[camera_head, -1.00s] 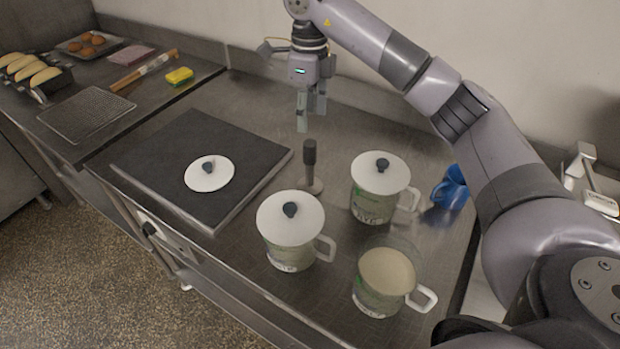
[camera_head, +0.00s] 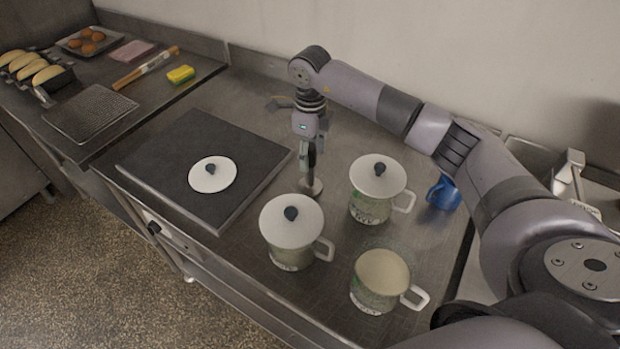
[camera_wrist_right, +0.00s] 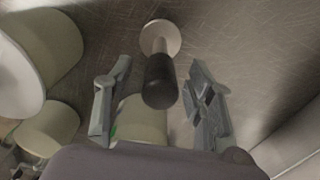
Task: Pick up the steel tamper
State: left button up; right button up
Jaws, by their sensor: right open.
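The steel tamper (camera_head: 313,187) stands upright on the steel counter, between the dark slab and the lidded pots. Its round steel base (camera_wrist_right: 163,38) and dark handle (camera_wrist_right: 160,82) show in the right wrist view. My right gripper (camera_head: 308,165) is open and has come down to the handle in the head view. In the right wrist view, the handle lies between the two spread fingers of the right gripper (camera_wrist_right: 155,92), with a gap on each side. My left gripper is not in view.
Two lidded pots (camera_head: 291,250) (camera_head: 371,208) and an open pot (camera_head: 366,298) stand close to the tamper. A blue mug (camera_head: 445,194) is at the right. A dark slab (camera_head: 150,165) bears a white lid (camera_head: 212,175). A yellow sponge (camera_head: 181,75) lies farther back.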

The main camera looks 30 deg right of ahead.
jog(key=shift+c, duration=0.2)
grip_shut()
dwell(0.3)
jog(key=shift+w+r, duration=0.1)
jog(key=shift+r, duration=0.1)
